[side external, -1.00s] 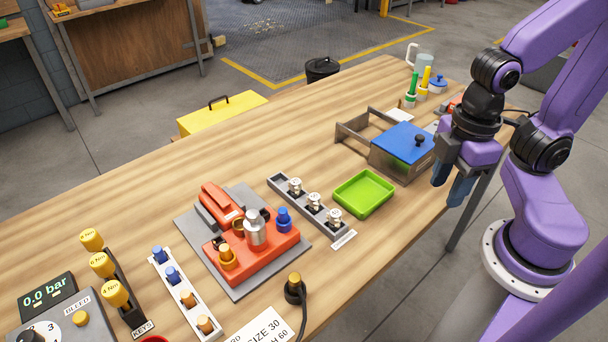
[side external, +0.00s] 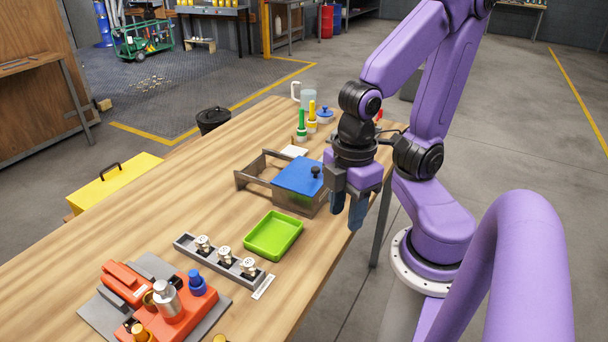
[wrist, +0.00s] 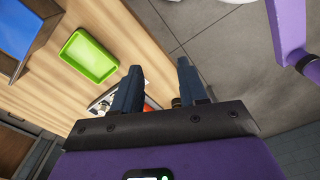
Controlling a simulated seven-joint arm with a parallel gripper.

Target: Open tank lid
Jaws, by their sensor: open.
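The tank is a grey box (side external: 298,202) near the table's right edge. Its flat blue lid (side external: 298,175) lies on top with a black knob (side external: 315,171) at the lid's right side. In the wrist view a blue surface, apparently the lid (wrist: 18,28), is cut off at the upper left. My gripper (side external: 346,212) points down just right of the tank, by the table edge, apart from the knob. Its dark fingers are spread with nothing between them; they also show in the wrist view (wrist: 160,72).
A grey open frame (side external: 262,166) adjoins the tank's left side. A green tray (side external: 273,236) and a grey rack (side external: 215,258) with several metal fittings stand nearer. An orange fixture (side external: 160,310) is at lower left.

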